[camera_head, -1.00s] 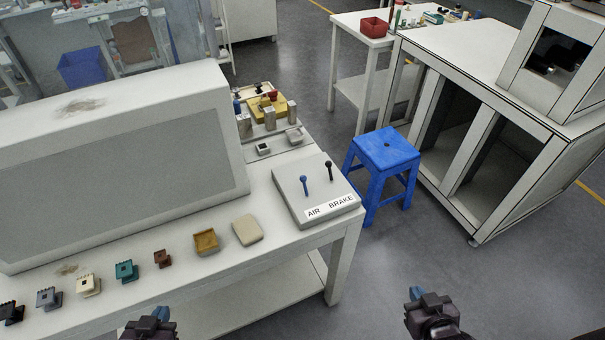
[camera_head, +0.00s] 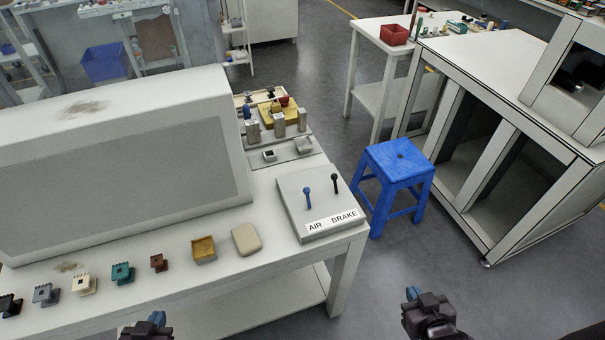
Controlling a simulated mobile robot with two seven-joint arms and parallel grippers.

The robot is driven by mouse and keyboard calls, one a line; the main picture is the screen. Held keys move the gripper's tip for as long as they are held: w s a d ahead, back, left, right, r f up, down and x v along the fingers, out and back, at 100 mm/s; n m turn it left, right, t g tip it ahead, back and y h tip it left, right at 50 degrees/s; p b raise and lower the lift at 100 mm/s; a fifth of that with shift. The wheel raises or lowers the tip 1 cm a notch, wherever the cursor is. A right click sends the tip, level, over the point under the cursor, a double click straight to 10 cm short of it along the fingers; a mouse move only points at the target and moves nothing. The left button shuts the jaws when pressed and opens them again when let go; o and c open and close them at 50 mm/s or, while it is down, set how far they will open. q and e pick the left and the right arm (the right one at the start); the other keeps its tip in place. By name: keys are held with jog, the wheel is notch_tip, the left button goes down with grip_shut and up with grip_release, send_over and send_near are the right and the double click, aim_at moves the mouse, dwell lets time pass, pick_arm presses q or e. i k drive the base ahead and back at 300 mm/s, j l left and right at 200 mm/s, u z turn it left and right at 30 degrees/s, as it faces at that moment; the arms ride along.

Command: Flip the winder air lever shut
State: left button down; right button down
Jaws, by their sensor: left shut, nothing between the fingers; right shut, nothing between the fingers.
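The lever box (camera_head: 290,217) is a light grey block at the right end of the white bench, with a label reading AIR and BRAKE. The blue air lever (camera_head: 307,196) stands above the word AIR and looks roughly upright. The black brake lever (camera_head: 335,182) stands to its right. My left gripper (camera_head: 156,322) is shut and empty at the bottom edge, in front of the bench and well away from the levers. My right gripper (camera_head: 412,296) is shut and empty over the floor, right of the bench and below the lever box in the picture.
A blue stool (camera_head: 398,160) stands right of the bench. Open floor lies at lower right.

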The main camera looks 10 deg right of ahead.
aim_at(306, 190)
jog(key=i+l+u, duration=0.15)
jog(key=l+u, duration=0.55)
jog(key=l, duration=0.25)
jog(key=i+l+u, duration=0.1)
jog(key=l+u, duration=0.25)
jog(key=l, duration=0.15)
jog(key=l+u, duration=0.35)
jog(key=l, duration=0.15)
jog(key=k+l+u, duration=0.15)
jog(key=l+u, duration=0.2)
jog(key=l, duration=0.15)
jog(key=k+l+u, duration=0.15)
jog(key=l+u, duration=0.2)
jog(key=k+l+u, duration=0.2)
jog(key=l+u, duration=0.15)
jog(key=l, duration=0.2)
jog(key=k+l+u, duration=0.35)
jog(key=i, duration=0.55)
